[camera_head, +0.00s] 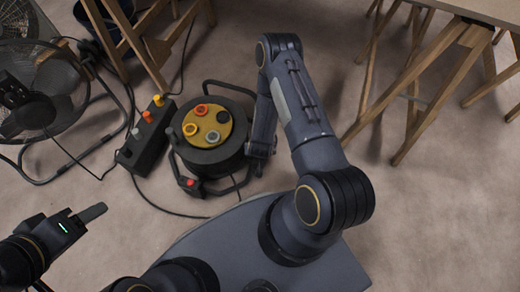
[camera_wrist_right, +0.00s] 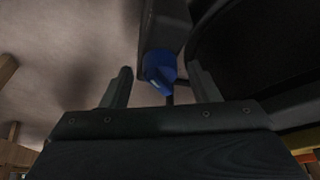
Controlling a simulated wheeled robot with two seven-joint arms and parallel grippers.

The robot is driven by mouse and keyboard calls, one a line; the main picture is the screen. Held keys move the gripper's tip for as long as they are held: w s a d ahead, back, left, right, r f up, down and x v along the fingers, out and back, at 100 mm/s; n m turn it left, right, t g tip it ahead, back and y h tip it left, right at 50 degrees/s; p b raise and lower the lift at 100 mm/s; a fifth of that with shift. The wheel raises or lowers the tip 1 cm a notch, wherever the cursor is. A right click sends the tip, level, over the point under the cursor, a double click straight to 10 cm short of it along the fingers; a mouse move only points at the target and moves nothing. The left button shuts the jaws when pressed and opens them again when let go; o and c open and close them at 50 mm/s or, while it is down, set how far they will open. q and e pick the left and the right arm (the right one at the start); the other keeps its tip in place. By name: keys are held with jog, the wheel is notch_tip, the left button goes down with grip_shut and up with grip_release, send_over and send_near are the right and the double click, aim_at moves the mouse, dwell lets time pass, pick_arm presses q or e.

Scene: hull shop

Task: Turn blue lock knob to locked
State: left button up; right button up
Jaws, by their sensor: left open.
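The blue lock knob (camera_wrist_right: 160,70) shows in the right wrist view, on the side of a dark part. It sits between the two fingers of my right gripper (camera_wrist_right: 159,82), with a visible gap on each side, so the gripper is open. In the head view the right gripper (camera_head: 260,150) is at the right side of the black cable reel (camera_head: 210,158), and the knob is hidden there. Which way the knob is turned is hard to tell in the dim wrist view. My left gripper (camera_head: 92,214) is open and empty at the lower left, away from the reel.
A black box (camera_head: 147,137) with coloured knobs stands left of the reel, with cables around it. A fan (camera_head: 40,90) stands at the far left. Wooden trestles (camera_head: 425,90) are at the upper right. The floor at lower right is clear.

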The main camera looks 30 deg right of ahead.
jog(key=p+v, duration=0.3)
jog(key=v, duration=0.4)
jog(key=shift+s+r, duration=0.15)
jog(key=shift+r, duration=0.2)
